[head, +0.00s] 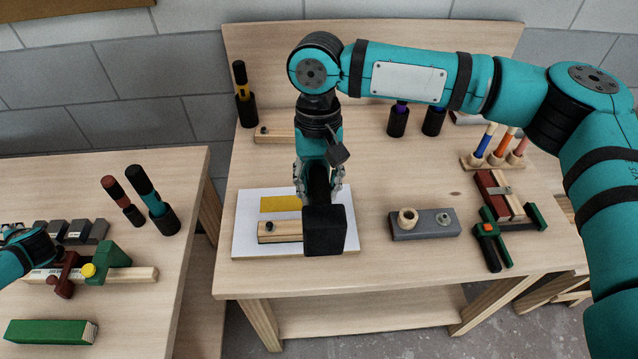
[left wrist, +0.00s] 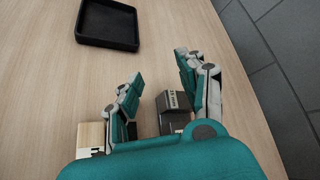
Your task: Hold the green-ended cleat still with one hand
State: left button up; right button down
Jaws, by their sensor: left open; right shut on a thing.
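My right gripper (head: 319,192) is shut on a black block (head: 325,232) above the white board (head: 246,215). The block hides the right end of a wooden strip (head: 280,232) with a dark knob; I cannot tell whether they touch. No green end shows on this strip. On the left bench lies a green bar (head: 48,332) with a paler right end. Behind it a wooden strip (head: 145,274) carries a green piece (head: 115,260) and a dark red clamp (head: 65,274). My left gripper (left wrist: 160,88) is open, its fingers around or above a dark grey labelled block (left wrist: 172,105).
A black tray (left wrist: 107,24) lies beyond the left gripper. Dark-handled tools (head: 152,203) stand behind the clamped strip. On the right bench are a grey block (head: 424,225), a red-and-wood piece with a green clamp (head: 490,238) and a pen rack (head: 492,160). A gap separates the benches.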

jog(key=shift+r, duration=0.1)
pick_arm(q)
jog(key=w+d+r+t+h, duration=0.1)
jog(key=w+d+r+h, duration=0.2)
jog(key=w+d+r, duration=0.45)
jog(key=w+d+r+n+t+h, duration=0.15)
jog(key=w+d, duration=0.35)
jog(key=d, duration=0.6)
jog(key=w+d+r+m+t+h, duration=0.1)
jog(key=w+d+r+h, duration=0.3)
jog(key=w+d+r, duration=0.4)
jog(key=m+g+h, duration=0.5)
jog(key=g+h, duration=0.1)
jog(key=g, duration=0.3)
send_near(263, 228)
jog(key=shift+t, duration=0.25)
jog(key=x, duration=0.7)
jog(key=shift+s+d+f, duration=0.15)
jog(key=shift+s+f, duration=0.1)
jog(key=shift+f, duration=0.15)
jog(key=shift+s+f, duration=0.1)
jog(key=shift+f, duration=0.25)
pick_arm(e)
jog(key=shift+s+r, duration=0.1)
jog(key=shift+s, duration=0.1)
pick_arm(q)
jog(key=shift+d+f, duration=0.1)
jog(key=shift+f, duration=0.1)
pick_arm(e)
jog(key=shift+w, duration=0.1)
